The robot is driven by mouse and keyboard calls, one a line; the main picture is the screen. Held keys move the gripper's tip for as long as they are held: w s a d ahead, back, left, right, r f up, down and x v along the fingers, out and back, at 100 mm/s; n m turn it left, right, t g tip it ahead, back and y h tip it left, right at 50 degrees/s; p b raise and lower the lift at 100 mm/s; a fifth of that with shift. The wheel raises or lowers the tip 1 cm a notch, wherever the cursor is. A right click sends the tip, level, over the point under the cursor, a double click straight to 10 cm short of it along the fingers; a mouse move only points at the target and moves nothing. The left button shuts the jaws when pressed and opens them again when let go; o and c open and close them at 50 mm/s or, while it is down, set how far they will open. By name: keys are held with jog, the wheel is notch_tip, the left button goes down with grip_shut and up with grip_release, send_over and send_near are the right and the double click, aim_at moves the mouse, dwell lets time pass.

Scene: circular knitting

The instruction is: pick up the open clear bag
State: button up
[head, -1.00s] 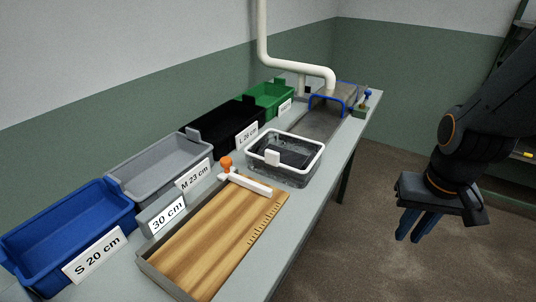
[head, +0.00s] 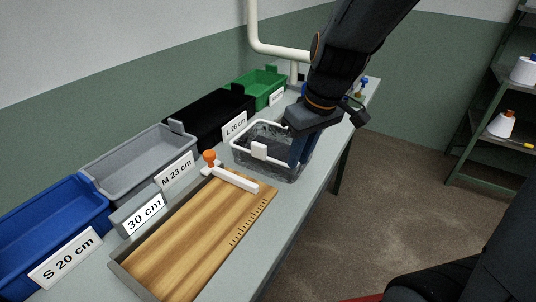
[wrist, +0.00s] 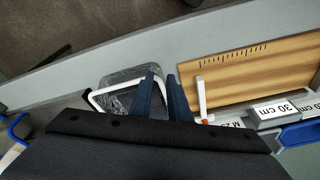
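The open clear bag (head: 264,171) is a see-through, box-shaped bag with a white rim and a white tab on its front side. It stands on the table, with something dark inside it. It also shows in the wrist view (wrist: 122,77), left of and partly behind my fingers. My gripper (head: 297,164) points down at the bag's right side in the head view, covering part of the rim there. In the wrist view my gripper (wrist: 161,76) has its two blue fingers apart with a gap between them. I cannot tell whether a finger touches the bag.
A wooden measuring board (head: 200,235) with a white slider (head: 235,180) lies in front of the bag. Blue (head: 50,240), grey (head: 140,165), black (head: 205,118) and green (head: 258,88) bins line the wall. A shelf rack (head: 480,120) stands at the right, with open floor before it.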

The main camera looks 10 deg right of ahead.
aim_at(256, 153)
jog(key=w+a+r+n, duration=0.1)
jog(key=a, duration=0.1)
jog(key=w+a+r+n+y, duration=0.1)
jog(key=w+a+r+n, duration=0.1)
jog(key=w+a+r+n+b, duration=0.1)
jog(key=w+a, duration=0.1)
jog(key=shift+r+n+t+y, duration=0.15)
jog(key=shift+n+t+y, duration=0.25)
jog(key=shift+w+a, duration=0.2)
jog(key=shift+a, duration=0.05)
jog(key=shift+p+x, duration=1.1)
jog(key=shift+x, duration=4.75)
jog(key=shift+a+r, duration=0.1)
grip_shut()
